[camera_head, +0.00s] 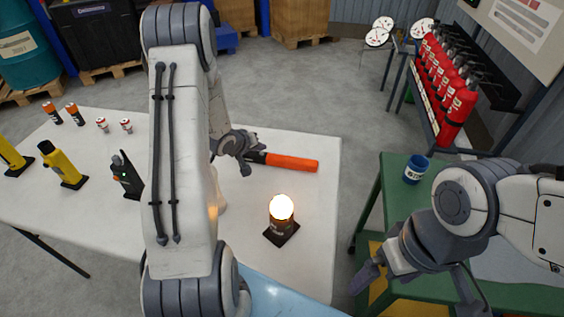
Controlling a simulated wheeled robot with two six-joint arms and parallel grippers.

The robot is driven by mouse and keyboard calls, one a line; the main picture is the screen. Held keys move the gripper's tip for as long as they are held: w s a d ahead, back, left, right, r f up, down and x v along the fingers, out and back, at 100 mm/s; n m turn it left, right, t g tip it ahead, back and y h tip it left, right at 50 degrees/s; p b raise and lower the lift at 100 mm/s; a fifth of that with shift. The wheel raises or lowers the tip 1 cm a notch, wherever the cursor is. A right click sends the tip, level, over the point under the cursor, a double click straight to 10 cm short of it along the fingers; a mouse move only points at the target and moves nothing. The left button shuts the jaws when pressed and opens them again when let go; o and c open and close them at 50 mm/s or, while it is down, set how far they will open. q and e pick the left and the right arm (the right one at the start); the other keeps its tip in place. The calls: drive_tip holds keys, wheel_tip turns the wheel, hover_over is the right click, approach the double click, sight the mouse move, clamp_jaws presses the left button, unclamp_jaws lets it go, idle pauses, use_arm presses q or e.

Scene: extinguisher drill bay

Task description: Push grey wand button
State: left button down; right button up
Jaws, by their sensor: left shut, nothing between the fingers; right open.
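An orange wand (290,162) with a dark handle end lies on the white table (315,200). My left gripper (243,155) is shut and empty at the wand's dark handle end; I cannot tell whether it touches it. The gripper partly hides this end, and no button can be made out. A dark grey upright device (126,175) on a black base stands left of my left arm; I cannot tell whether it is a wand. My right gripper (372,277) is open and empty near the left edge of the green bench.
A glowing round lamp (281,208) on a dark base stands on the table, close below the wand. Yellow devices (63,165), batteries and small red-and-white items are at the left. A blue jar (416,169) stands on the green bench (395,185). Red extinguishers (458,108) line a rack at the back right.

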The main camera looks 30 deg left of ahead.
idle(0.5)
use_arm(q)
drive_tip(key=shift+f, duration=0.45)
drive_tip(key=shift+r+p, duration=0.55)
drive_tip(key=shift+p, duration=0.1)
drive_tip(key=shift+f, duration=0.1)
